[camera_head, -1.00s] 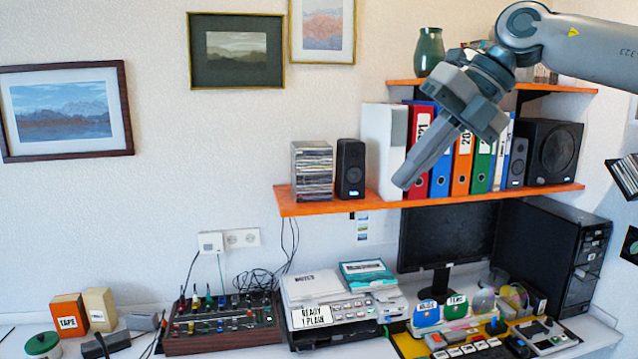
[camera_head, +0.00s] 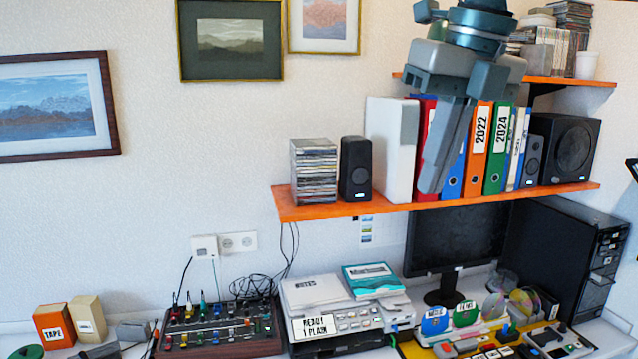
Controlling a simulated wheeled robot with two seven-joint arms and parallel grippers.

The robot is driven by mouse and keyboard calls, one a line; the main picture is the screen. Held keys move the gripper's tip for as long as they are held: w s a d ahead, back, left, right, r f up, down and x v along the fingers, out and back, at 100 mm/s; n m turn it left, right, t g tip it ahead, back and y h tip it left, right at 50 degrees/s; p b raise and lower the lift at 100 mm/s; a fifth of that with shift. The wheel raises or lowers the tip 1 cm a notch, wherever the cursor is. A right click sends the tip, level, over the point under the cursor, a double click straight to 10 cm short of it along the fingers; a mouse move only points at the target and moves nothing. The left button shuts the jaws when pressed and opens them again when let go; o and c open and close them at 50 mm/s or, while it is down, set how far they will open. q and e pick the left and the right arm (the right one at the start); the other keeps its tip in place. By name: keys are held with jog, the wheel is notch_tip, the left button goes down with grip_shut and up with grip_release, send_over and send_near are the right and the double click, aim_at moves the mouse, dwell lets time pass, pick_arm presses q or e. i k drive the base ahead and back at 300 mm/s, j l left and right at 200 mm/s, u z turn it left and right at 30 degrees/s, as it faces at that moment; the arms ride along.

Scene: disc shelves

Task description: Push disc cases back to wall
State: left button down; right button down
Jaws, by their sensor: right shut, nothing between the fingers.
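A stack of disc cases (camera_head: 313,172) stands at the left end of the orange shelf (camera_head: 300,212), beside a small black speaker (camera_head: 355,168). More disc cases (camera_head: 572,22) are piled at the right on the upper shelf (camera_head: 556,80), with a row of upright cases (camera_head: 540,48) beside them. My right gripper (camera_head: 432,188) points down in front of the binders on the lower shelf. Its fingers are together and empty. It is to the right of the left stack, apart from it. It hides parts of the red and blue binders. My left gripper is not in view.
Binders (camera_head: 478,150), a white file box (camera_head: 390,150) and a large black speaker (camera_head: 565,150) fill the rest of the lower shelf. Below are a monitor (camera_head: 450,235), a printer (camera_head: 335,310) and a mixer (camera_head: 220,325). A white cup (camera_head: 586,65) stands at the upper shelf's right end.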

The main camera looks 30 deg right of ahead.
aim_at(313, 161)
jog(key=i+l, duration=0.2)
jog(key=i, duration=0.2)
jog(key=i+l, duration=0.2)
jog(key=i, duration=0.2)
jog(key=i+l, duration=0.15)
jog(key=i, duration=0.25)
jog(key=i+l, duration=0.2)
jog(key=i, duration=0.2)
